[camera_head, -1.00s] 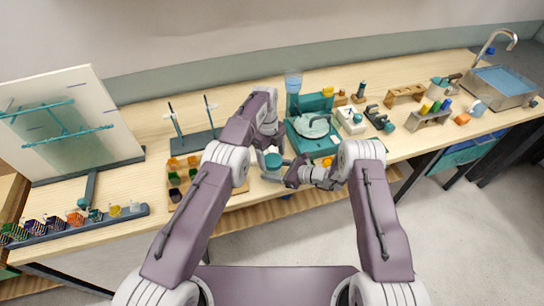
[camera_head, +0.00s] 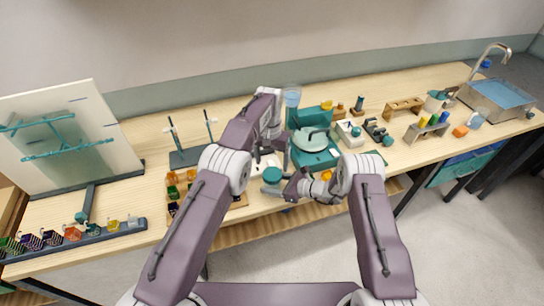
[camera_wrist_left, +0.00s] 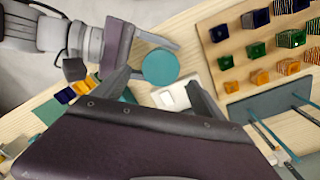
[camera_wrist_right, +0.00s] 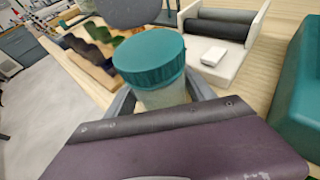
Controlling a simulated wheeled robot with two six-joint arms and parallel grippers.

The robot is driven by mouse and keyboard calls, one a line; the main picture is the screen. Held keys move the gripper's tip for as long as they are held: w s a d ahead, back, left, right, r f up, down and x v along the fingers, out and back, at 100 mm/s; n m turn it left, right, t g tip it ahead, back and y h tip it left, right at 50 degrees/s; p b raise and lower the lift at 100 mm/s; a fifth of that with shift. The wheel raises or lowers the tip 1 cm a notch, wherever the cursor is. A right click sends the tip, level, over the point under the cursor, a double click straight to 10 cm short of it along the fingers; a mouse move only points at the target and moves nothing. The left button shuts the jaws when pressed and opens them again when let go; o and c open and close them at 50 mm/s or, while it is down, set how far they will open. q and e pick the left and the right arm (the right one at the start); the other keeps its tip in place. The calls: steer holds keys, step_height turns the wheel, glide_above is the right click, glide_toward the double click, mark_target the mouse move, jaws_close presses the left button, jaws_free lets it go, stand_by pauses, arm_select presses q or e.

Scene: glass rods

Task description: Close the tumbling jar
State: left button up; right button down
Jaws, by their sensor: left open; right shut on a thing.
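The tumbling jar is a pale cylinder with a ribbed teal lid (camera_wrist_right: 148,58). The lid sits on top of the jar body (camera_wrist_right: 163,95); I cannot tell how tight it is. My right gripper (camera_head: 287,185) is shut on the jar body and holds it upright near the table's front edge. In the left wrist view the lid shows as a teal disc (camera_wrist_left: 160,67). My left gripper (camera_head: 268,148) is open and empty, a little behind the jar in the head view. In the left wrist view its fingers (camera_wrist_left: 160,92) point down, apart from the lid.
A white roller stand (camera_wrist_right: 243,62) with dark rollers is close behind the jar. A wooden rack (camera_wrist_left: 262,60) of coloured cubes is beside it. A teal machine (camera_head: 316,158) stands to the right. A dark stand (camera_head: 192,157) with two uprights is behind my left arm.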

mark_target(272, 174)
arm_select(q)
steer(key=n, duration=0.2)
steer(key=r+n, duration=0.1)
steer(key=n, duration=0.3)
steer(key=shift+r, duration=0.25)
steer(key=n, duration=0.3)
steer(key=r+n, duration=0.1)
steer(key=n, duration=0.2)
steer(key=shift+s+r, duration=0.1)
steer(key=shift+s, duration=0.05)
step_height(272, 174, down, 8)
